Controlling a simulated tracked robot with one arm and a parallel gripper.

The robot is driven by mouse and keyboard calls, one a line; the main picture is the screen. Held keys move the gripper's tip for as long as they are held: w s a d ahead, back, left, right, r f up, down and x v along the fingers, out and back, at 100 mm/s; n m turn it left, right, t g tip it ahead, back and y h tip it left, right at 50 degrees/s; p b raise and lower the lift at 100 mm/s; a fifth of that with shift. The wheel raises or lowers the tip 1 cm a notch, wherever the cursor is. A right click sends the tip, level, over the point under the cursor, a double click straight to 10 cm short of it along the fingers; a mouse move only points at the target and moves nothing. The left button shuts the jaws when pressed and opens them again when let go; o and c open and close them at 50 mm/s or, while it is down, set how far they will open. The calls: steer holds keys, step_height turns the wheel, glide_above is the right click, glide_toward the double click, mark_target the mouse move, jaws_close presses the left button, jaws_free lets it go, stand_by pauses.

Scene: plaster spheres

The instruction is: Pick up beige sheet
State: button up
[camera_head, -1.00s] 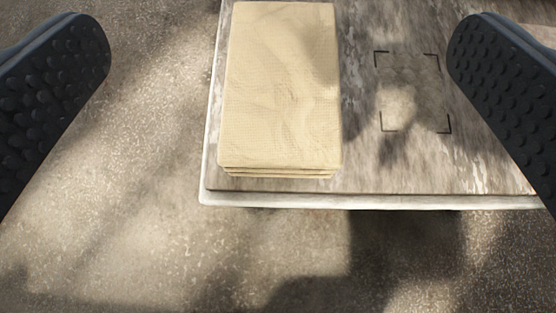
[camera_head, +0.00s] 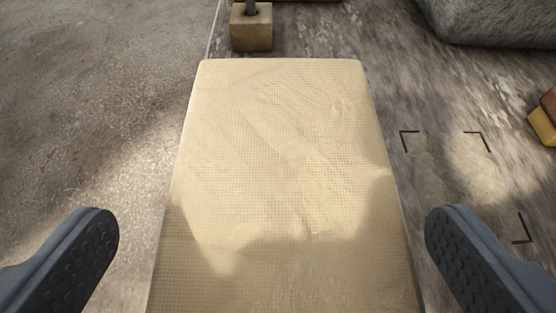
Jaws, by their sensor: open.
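The beige sheet (camera_head: 285,170) is a folded, textured rectangle lying flat on the weathered board. It fills the middle of the view and runs off the bottom edge, so its near end is hidden. My gripper (camera_head: 272,240) is open, with one dark studded finger on each side of the sheet. Both fingers look apart from it, and nothing is between them except the sheet below. I cannot tell the exact height of the fingertips above the board.
The board (camera_head: 385,85) carries black corner marks (camera_head: 409,133) to the right of the sheet. A small tan block (camera_head: 251,28) with a dark post stands beyond the sheet. A large grey stone (camera_head: 500,20) is at upper right, and a yellow-brown piece (camera_head: 543,122) at the right edge. Speckled floor lies left.

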mark_target(281, 184)
steer(key=shift+b+x, duration=0.95)
steer(key=shift+x, duration=1.8)
steer(key=shift+d+r, duration=0.1)
steer(key=shift+d, duration=0.05)
steer(key=c, duration=1)
steer(key=shift+o, duration=0.2)
